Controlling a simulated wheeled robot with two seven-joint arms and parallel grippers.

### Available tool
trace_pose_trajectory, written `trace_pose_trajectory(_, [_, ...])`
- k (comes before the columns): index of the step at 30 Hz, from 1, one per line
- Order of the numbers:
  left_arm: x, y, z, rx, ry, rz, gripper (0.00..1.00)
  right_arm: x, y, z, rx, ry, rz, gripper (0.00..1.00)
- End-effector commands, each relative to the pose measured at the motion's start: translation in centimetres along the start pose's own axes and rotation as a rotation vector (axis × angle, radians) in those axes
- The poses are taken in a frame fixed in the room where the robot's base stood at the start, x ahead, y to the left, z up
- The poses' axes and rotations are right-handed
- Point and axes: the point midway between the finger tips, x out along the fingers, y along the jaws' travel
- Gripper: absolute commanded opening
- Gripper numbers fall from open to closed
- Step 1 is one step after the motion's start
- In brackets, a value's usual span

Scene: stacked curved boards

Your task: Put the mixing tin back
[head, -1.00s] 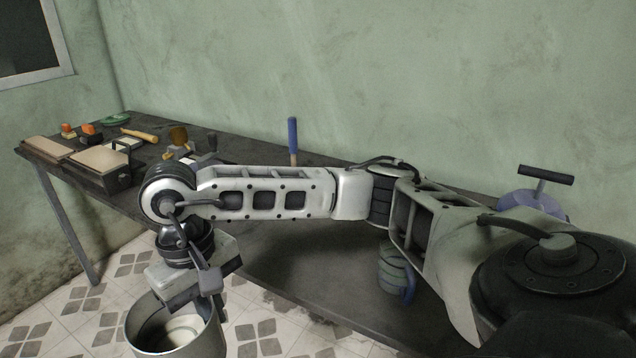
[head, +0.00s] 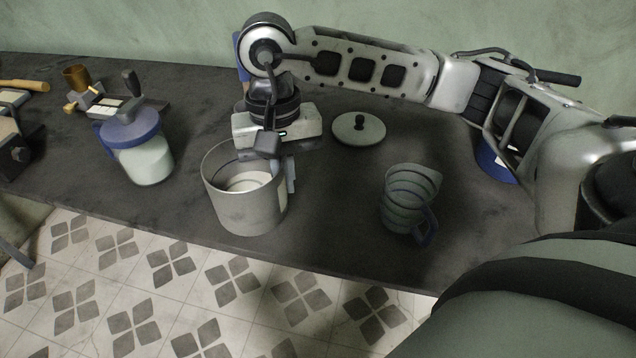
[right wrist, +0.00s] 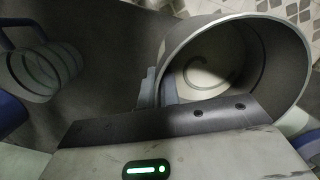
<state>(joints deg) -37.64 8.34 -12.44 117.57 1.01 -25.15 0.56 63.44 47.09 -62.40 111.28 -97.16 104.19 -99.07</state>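The mixing tin (head: 245,208) is a grey, open-topped metal pot with a pale inside. In the head view it is upright over the table's front part; I cannot tell whether its base touches the tabletop. My right gripper (head: 286,176) points down at the tin's right rim. In the right wrist view its fingers (right wrist: 158,88) pinch the wall of the tin (right wrist: 232,62), one inside and one outside. My left gripper is not in view.
A blue-lidded jar (head: 145,158) stands left of the tin on the dark table (head: 320,225). A round lid with a knob (head: 359,128) lies behind it. A ribbed jug with a blue handle (head: 408,200) stands right. Tabletop between tin and jug is clear.

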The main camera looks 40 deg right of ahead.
Motion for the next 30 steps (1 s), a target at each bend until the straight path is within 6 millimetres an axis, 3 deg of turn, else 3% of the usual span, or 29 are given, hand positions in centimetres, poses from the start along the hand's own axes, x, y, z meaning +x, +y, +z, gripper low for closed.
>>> trace_pose_trajectory(6, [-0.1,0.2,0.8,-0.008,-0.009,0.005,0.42,-1.2,1.0,0.5,0.532,0.004,-0.070,0.00])
trace_pose_trajectory(30, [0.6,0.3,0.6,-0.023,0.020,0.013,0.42,-4.6,3.9,2.7,2.392,0.009,-0.299,0.00])
